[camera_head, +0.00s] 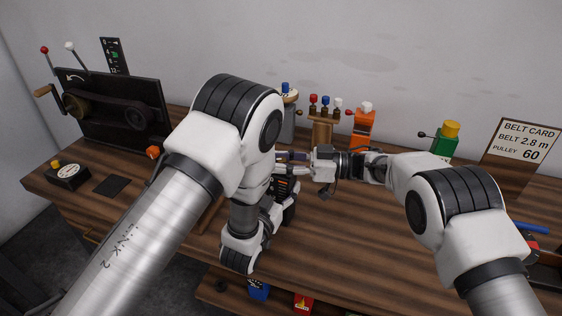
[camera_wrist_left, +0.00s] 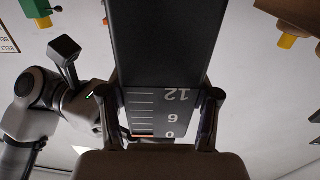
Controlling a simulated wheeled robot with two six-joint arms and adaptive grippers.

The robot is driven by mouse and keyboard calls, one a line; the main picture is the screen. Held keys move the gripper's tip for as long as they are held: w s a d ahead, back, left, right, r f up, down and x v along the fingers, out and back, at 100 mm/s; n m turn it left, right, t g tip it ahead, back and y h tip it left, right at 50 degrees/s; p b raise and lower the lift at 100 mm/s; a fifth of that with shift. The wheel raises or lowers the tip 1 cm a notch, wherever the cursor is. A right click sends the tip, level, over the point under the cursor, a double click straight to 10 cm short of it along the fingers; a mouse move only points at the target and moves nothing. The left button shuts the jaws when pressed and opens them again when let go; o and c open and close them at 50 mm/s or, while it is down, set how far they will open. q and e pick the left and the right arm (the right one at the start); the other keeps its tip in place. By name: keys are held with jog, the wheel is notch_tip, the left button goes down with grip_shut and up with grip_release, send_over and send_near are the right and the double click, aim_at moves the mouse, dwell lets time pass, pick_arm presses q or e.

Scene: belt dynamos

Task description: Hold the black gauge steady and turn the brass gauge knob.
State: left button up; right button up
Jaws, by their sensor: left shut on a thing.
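The black gauge (camera_wrist_left: 155,45) fills the middle of the left wrist view. Its white scale reads 12, 6 and 0 upside down, with an orange line near 0. My left gripper (camera_wrist_left: 162,104) is shut on it, one finger on each side. In the head view my left gripper (camera_head: 284,187) is partly hidden behind my own left arm. My right gripper (camera_head: 300,157) reaches in from the right, close to the left gripper. Its fingertips are too small to tell open from shut. I cannot make out the brass gauge knob in either view.
A black belt machine (camera_head: 112,92) stands at the back left. A black box with a yellow knob (camera_head: 67,176) sits in front of it. A rack of coloured knobs (camera_head: 322,128), an orange block (camera_head: 363,130) and the belt card (camera_head: 521,146) line the back. The wooden bench (camera_head: 350,235) is clear centre right.

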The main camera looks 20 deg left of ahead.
grip_shut()
jog(key=shift+n+g, duration=0.3)
jog(key=shift+g, duration=0.1)
jog(key=shift+n+g+h, duration=0.3)
jog(key=shift+n+g, duration=0.2)
jog(key=shift+g, duration=0.3)
jog(key=o, duration=0.6)
grip_release()
jog(key=shift+d, duration=0.1)
